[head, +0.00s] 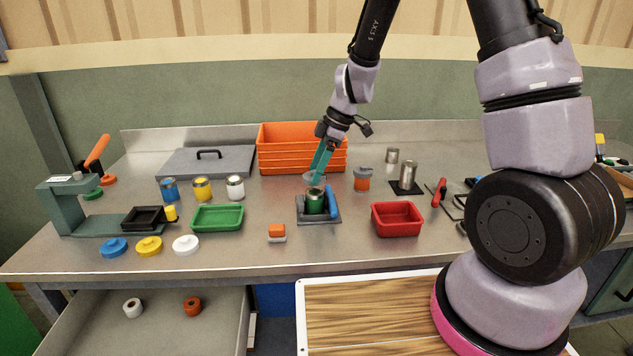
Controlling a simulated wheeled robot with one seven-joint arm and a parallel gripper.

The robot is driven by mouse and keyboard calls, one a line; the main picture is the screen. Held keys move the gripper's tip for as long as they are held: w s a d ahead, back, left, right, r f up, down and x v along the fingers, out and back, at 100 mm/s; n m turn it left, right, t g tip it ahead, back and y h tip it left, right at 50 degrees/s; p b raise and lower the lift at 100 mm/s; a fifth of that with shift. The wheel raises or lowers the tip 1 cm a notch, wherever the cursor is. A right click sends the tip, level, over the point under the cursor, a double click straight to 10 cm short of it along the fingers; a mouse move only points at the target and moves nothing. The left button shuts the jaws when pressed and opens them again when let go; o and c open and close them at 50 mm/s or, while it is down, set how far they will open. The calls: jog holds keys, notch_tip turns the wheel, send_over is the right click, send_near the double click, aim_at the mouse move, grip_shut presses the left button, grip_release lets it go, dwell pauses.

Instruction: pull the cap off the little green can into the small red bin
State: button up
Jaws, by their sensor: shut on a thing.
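The little green can (315,203) stands upright in a dark grey holder (304,221) with a blue lever, at the middle of the bench. My gripper (318,175) has teal fingers pointing down, just above and behind the can. It is shut on a small pale grey round piece, which looks like the cap (309,176); the fingers partly hide it. The cap appears apart from the can's rim, though the gap is hard to judge. The small red bin (397,219) stands to the right of the can and looks empty.
An orange crate (285,160) stands behind my gripper. An orange-and-grey can (362,180) stands between the gripper and a metal cylinder (408,174) on the right. A green tray (217,217) and an orange-and-white block (277,232) lie left. Bench between holder and bin is clear.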

notch_tip(320, 180, up, 10)
dwell(0.6)
jog(key=shift+f, duration=0.15)
